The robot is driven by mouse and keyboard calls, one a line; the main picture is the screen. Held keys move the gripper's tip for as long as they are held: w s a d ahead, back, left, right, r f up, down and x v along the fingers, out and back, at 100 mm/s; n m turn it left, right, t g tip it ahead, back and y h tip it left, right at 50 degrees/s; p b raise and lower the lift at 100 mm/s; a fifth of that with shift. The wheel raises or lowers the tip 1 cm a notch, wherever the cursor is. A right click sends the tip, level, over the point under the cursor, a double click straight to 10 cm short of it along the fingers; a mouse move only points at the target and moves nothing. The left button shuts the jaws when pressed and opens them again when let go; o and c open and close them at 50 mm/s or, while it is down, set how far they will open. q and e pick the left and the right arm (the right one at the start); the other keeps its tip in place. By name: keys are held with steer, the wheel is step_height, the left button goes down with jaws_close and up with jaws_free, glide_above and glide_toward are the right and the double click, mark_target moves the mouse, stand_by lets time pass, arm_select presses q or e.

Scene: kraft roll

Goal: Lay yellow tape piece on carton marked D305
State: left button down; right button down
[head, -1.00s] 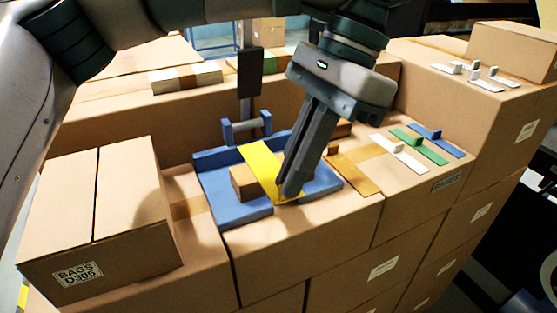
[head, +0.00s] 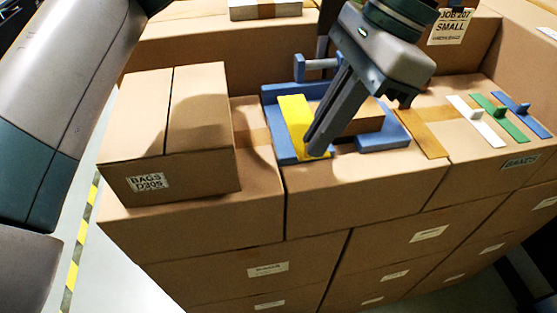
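The yellow tape piece (head: 296,125) shows at the left part of the blue dispenser (head: 384,138), with its near end at my fingertips. My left gripper (head: 317,150) reaches down from above, its fingers close together on the tape's near right edge. The fingers hide part of the tape and of the brown block (head: 366,122) beside it. I cannot tell how far above the dispenser the tape is. The carton marked D305 (head: 200,145) stands to the left, closed, with a seam across its top and nothing on it. My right gripper is not in view.
White (head: 488,130), green (head: 512,126) and blue (head: 535,119) strips lie on the right carton beside a brown strip (head: 422,134). A carton labelled Job 207 (head: 465,50) stands behind. The stacked cartons' front edge drops to the floor.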

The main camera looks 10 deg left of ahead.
arm_select(q)
steer(key=a+f, duration=0.1)
steer(key=a, duration=0.1)
steer(key=a+f+p, duration=0.1)
steer(key=a, duration=0.1)
steer(key=s+a+f, duration=0.1)
steer(key=a, duration=0.1)
steer(key=shift+s+a+f+p, duration=0.1)
steer(key=shift+a+f+p, duration=0.1)
steer(key=shift+f+p, duration=0.2)
steer(key=shift+f+p, duration=0.95)
steer(key=shift+f, duration=1.05)
steer(key=shift+f+b, duration=0.2)
steer(key=shift+b, duration=0.15)
steer(key=c, duration=1.9)
jaws_free()
steer(key=shift+r, duration=0.1)
steer(key=shift+c, duration=0.2)
